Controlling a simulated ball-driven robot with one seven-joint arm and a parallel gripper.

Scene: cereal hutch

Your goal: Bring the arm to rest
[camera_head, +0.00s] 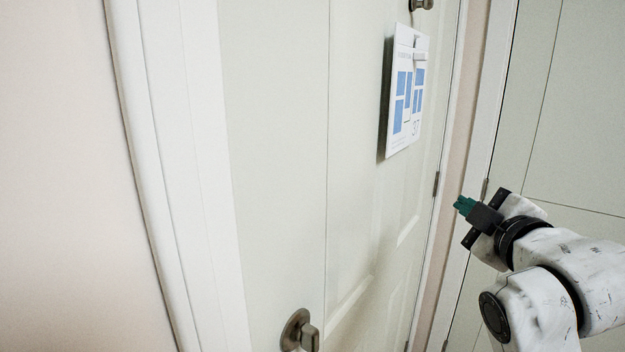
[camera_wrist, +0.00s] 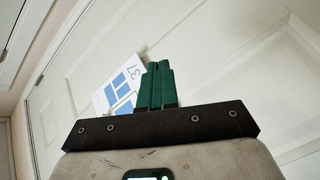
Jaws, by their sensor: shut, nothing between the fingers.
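My gripper (camera_head: 464,205) is at the right in the head view, at the end of my white arm. Its green fingers are together and hold nothing. They also show at the centre of the wrist view (camera_wrist: 158,84), pointing toward a pale panelled door (camera_head: 280,150). The gripper is apart from the door in the head view, with a gap to its left.
A white sign with blue blocks (camera_head: 407,92) hangs on the door; it also shows behind the fingers in the wrist view (camera_wrist: 122,88). A metal door knob (camera_head: 300,332) is low on the door. A second pale panelled surface (camera_head: 580,110) stands behind my arm.

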